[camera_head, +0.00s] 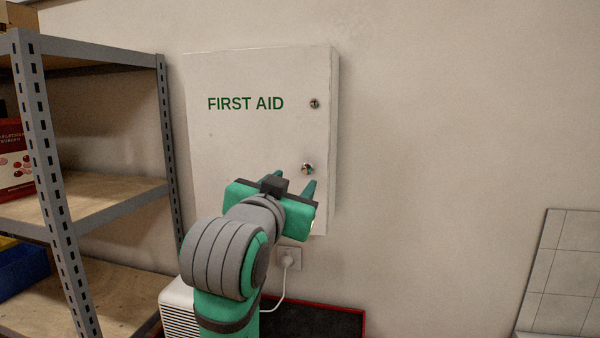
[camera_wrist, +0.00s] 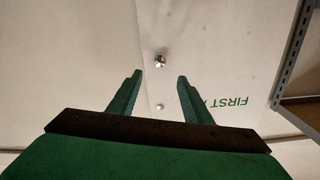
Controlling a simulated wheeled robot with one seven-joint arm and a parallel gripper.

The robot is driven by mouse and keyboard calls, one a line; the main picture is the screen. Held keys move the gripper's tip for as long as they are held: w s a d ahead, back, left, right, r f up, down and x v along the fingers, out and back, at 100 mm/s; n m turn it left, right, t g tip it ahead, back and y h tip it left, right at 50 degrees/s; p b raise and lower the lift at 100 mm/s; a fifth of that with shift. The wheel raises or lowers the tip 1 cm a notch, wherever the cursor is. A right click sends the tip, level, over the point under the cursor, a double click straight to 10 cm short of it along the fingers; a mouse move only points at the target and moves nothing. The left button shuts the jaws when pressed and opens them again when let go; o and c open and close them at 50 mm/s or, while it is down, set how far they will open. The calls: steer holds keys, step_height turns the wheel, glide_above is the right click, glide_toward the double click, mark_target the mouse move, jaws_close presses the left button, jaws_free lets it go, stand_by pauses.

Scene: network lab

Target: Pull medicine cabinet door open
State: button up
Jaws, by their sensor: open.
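The medicine cabinet (camera_head: 245,140) is a white wall box with green "FIRST AID" lettering on its door, which looks closed. A small shiny round knob (camera_head: 307,169) sits near the door's right edge, with a small dark lock (camera_head: 314,104) above it. My gripper (camera_head: 292,180) is in front of the lower right of the door, its two green fingers open and pointing toward it. In the wrist view the knob (camera_wrist: 160,61) appears beyond the fingertips, roughly centred between them (camera_wrist: 158,76). Nothing is between the fingers at the tips. My arm hides part of the door's lower edge.
A grey metal shelf rack (camera_head: 165,130) with wooden boards stands close on the left. Below the cabinet are a wall socket with a white plug (camera_head: 289,258), a white vented box (camera_head: 177,305) and a dark red-edged tray (camera_head: 340,322).

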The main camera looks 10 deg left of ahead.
mark_target(308, 169)
steer(key=w, duration=1)
steer(key=shift+w, duration=0.25)
jaws_close()
